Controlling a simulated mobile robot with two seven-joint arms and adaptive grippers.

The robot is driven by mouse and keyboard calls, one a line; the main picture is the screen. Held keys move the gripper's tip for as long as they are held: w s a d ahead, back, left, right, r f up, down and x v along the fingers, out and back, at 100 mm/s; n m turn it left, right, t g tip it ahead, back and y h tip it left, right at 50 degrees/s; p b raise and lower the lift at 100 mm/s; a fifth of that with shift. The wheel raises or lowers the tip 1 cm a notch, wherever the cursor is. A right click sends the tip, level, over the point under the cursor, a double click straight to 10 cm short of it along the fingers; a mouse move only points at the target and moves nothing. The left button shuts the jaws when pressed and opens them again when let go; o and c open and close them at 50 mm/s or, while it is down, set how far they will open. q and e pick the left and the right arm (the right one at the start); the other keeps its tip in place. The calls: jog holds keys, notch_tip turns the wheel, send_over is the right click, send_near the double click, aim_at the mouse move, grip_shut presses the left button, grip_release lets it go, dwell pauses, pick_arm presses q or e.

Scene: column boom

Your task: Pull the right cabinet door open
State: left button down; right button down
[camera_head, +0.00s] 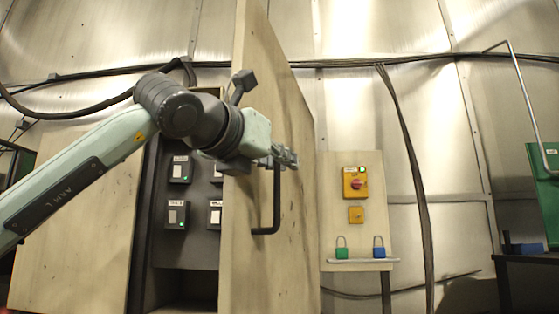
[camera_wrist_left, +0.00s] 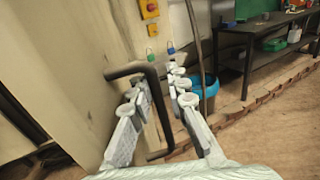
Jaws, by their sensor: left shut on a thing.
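The right cabinet door (camera_head: 262,110) is pale, worn and swung well out from the cabinet (camera_head: 180,250), so its outer face shows at a steep angle. Its black bar handle (camera_head: 277,205) stands upright on that face. My left gripper (camera_head: 285,157) is at the upper end of the handle. In the left wrist view the fingers (camera_wrist_left: 160,100) are on both sides of the handle (camera_wrist_left: 158,110), shut on it. The door face (camera_wrist_left: 70,70) fills the left of that view. My right gripper is not in view.
The left cabinet door (camera_head: 75,220) also stands open. Several dark breaker units (camera_head: 178,170) show inside. To the right is a switch panel (camera_head: 340,200) with padlocks. A bench (camera_wrist_left: 265,30) and a blue bin (camera_wrist_left: 207,92) stand beyond the gripper.

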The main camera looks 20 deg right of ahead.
pick_arm(q)
jog(key=c, duration=1.9)
grip_release()
jog(key=shift+s+d+f, duration=0.15)
jog(key=shift+s+d, duration=0.4)
jog(key=shift+w, duration=0.1)
jog(key=shift+a, duration=0.1)
jog(key=v, duration=1.2)
jog(key=shift+w, duration=0.15)
